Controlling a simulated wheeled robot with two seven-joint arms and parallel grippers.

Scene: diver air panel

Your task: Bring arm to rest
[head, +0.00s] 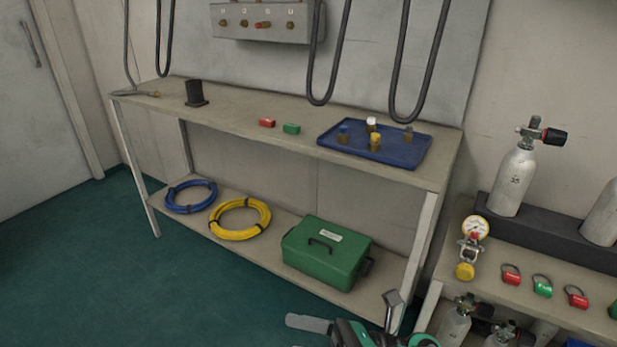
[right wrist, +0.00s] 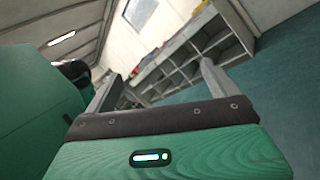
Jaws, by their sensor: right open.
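My right gripper (head: 342,309) shows at the bottom edge of the head view, in front of the bench and low, with its two grey fingers spread apart. In the right wrist view the same gripper (right wrist: 160,75) is open, with nothing between its fingers. It is tilted, and a shelf unit shows beyond it. My left gripper is not in view.
A bench (head: 255,122) carries a blue tray (head: 413,160) with several fittings, plus red (head: 267,123) and green (head: 291,128) blocks. Its lower shelf holds hoses and a green case (head: 325,255). A side table (head: 560,318) with cylinders stands right. Floor (head: 90,260) is clear left.

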